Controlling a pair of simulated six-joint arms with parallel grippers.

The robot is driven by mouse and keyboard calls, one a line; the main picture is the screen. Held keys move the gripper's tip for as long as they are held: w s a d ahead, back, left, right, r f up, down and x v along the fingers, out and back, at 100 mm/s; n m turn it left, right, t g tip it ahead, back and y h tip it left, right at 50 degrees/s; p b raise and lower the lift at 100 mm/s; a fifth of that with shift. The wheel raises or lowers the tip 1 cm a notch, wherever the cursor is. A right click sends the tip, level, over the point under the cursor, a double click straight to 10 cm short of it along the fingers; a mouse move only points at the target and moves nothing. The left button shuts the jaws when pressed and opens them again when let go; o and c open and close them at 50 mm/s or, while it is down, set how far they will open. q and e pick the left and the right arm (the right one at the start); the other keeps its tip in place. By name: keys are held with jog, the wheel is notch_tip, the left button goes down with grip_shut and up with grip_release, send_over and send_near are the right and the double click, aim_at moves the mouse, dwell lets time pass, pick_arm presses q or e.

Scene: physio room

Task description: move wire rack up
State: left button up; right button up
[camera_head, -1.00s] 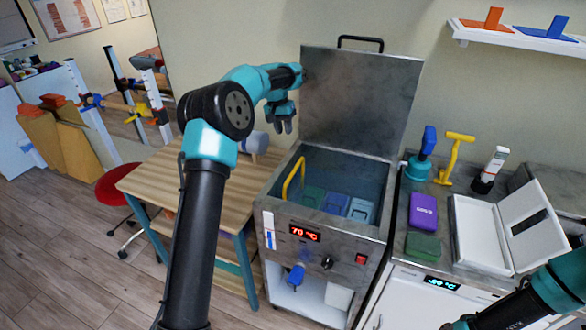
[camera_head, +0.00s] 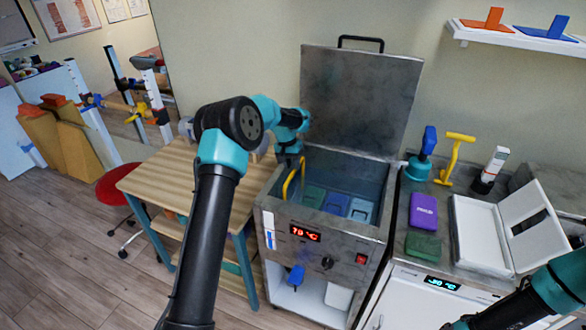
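The wire rack shows mainly by its yellow handle (camera_head: 291,182), which stands up at the left inside the open water bath (camera_head: 375,222). The rest of the rack is low in the bath and hard to make out. Green and blue packs (camera_head: 335,203) lie in the bath. My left gripper (camera_head: 289,160) points down at the bath's back left edge, just above and behind the handle's top. Its fingers are small and dark, and I cannot tell their gap or whether they touch the handle. My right arm shows at the lower right; its fingertips are out of view.
The bath's raised lid (camera_head: 362,100) stands upright behind the bath. A wooden table (camera_head: 165,178) is at its left.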

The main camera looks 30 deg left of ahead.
pick_arm(q)
jog(key=shift+d+f, duration=0.2)
jog(key=shift+f, duration=0.9)
grip_shut()
